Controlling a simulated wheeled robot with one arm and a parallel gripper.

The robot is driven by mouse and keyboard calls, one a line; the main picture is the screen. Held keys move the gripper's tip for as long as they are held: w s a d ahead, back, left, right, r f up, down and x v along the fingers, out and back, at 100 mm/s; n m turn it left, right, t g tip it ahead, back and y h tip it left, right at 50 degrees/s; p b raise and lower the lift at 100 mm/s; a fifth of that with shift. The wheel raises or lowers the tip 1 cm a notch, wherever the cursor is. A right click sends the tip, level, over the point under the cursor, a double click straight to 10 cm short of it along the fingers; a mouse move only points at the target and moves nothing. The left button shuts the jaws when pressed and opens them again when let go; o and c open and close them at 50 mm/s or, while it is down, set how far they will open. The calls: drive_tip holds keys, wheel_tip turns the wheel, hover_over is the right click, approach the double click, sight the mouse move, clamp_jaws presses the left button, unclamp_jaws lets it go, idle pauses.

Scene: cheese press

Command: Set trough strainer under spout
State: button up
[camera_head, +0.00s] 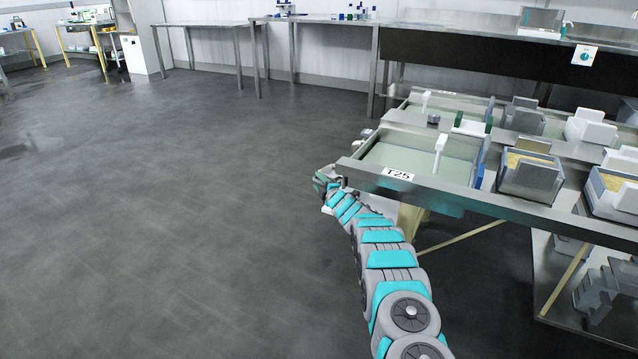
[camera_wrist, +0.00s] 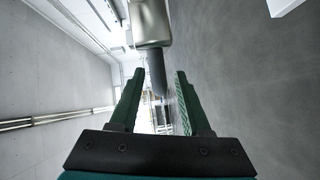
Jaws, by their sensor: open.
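The trough (camera_head: 440,187) marked T25 is a shallow metal tray with pale contents at the right. My gripper (camera_head: 322,184) is at its near left corner, small and partly covered by my arm in the head view. In the wrist view my gripper (camera_wrist: 160,78) has its two green fingers apart. A shiny metal part (camera_wrist: 151,24) with a dark grey rod (camera_wrist: 157,74) shows between and beyond the fingers. I cannot tell whether it is the spout or its valve. No touch with the fingers is clear. I cannot make out the strainer for certain in either view.
A second trough (camera_head: 406,120) lies behind the first. Metal moulds (camera_head: 531,176) with curd stand on the right side. A steel table (camera_head: 335,19) and a long dark-fronted counter (camera_head: 470,56) line the back. The grey floor (camera_head: 170,200) at the left is clear.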

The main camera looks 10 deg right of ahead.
clamp_jaws()
idle(0.3)
drive_tip(key=shift+f, duration=0.2)
idle(0.9)
